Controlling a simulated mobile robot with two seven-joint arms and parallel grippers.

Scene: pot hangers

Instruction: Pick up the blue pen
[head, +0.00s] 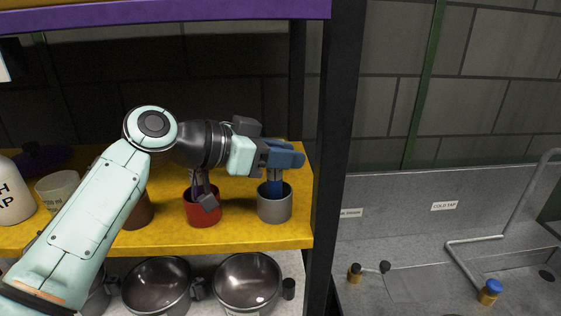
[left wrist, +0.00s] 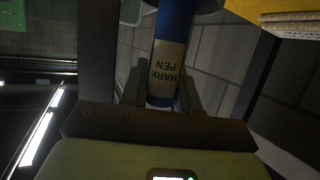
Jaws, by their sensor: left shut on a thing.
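The blue pen (head: 275,183) stands upright at the mouth of a grey cup (head: 275,207) on the yellow shelf. Its lower end appears to be inside the cup. My left gripper (head: 287,156) reaches in from the left above the cup and is shut on the pen's upper part. In the left wrist view, the blue pen (left wrist: 167,58) lies between the two fingers (left wrist: 163,88), with a pale label reading "MARK PEN". My right gripper is not in view.
A red cup (head: 203,211) stands left of the grey cup, with a brown cup (head: 138,212) farther left. A black post (head: 335,140) rises close to the right. A purple shelf (head: 200,17) is overhead. Metal pots (head: 248,280) sit below. A sink counter lies right.

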